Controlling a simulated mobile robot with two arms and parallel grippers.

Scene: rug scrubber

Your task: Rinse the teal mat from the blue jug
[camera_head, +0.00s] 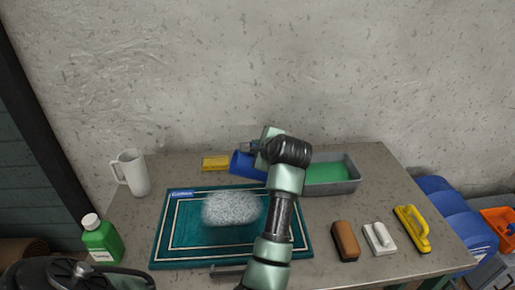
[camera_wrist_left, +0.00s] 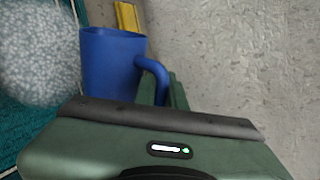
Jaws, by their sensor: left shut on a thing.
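The teal mat (camera_head: 185,240) lies flat on the table, with pale border lines and a blue label at its far left corner. A grey-white foamy patch (camera_head: 232,208) covers its upper middle; the foam also shows in the left wrist view (camera_wrist_left: 38,50). The blue jug (camera_head: 243,165) is over the mat's far right edge and looks tilted to the left. My left gripper (camera_head: 260,148) is shut on the jug's handle (camera_wrist_left: 155,75), which shows in the left wrist view. Any water in the jug is hidden. My right gripper is not in view.
A grey tray (camera_head: 357,184) with green contents stands behind right, a yellow object (camera_head: 215,163) behind the mat. A white pitcher (camera_head: 133,172) and green bottle (camera_head: 101,240) stand left. A brown brush (camera_head: 345,240), white brush (camera_head: 379,238) and yellow brush (camera_head: 412,229) lie right.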

